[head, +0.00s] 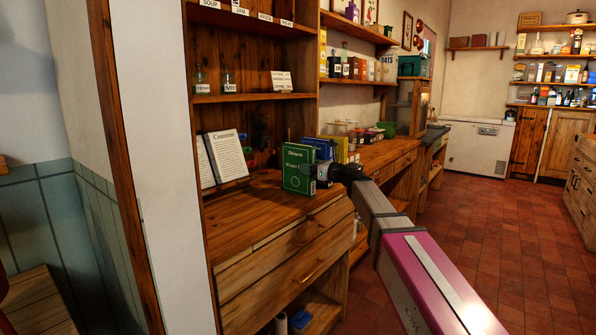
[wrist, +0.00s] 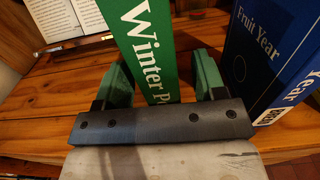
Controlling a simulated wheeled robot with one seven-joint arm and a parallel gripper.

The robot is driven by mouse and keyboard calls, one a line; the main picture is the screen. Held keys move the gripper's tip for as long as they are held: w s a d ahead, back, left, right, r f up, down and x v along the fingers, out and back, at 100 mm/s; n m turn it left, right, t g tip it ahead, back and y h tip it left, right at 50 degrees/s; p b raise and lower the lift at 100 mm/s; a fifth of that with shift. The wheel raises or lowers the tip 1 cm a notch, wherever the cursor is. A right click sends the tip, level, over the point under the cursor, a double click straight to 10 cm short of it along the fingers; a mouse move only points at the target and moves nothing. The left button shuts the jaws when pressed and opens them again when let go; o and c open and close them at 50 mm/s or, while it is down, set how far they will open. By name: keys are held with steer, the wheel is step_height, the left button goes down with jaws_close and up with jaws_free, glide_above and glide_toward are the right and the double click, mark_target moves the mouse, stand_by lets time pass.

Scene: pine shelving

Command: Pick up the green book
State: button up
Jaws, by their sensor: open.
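The green book (head: 298,167) stands upright on the wooden counter, its front cover facing the head camera. In the wrist view the green book (wrist: 150,45) shows its spine with white lettering reading "Winter". My gripper (wrist: 160,85) is open, with one finger on each side of the book's spine. Small gaps seem to show between the fingers and the book, though contact is hard to tell. In the head view my gripper (head: 325,171) is at the book's right edge. The fingertips are partly hidden.
A blue book (wrist: 275,60) titled "Fruit Year" stands close to the right of my gripper. An open book (head: 224,157) leans at the left. Shelves with jars and labels rise behind. The wooden counter (head: 240,215) is bare in front of the green book.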

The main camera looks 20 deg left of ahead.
mark_target(298, 169)
steer(key=x, duration=0.2)
steer(key=shift+w+a, duration=0.15)
steer(key=shift+a, duration=0.1)
jaws_close()
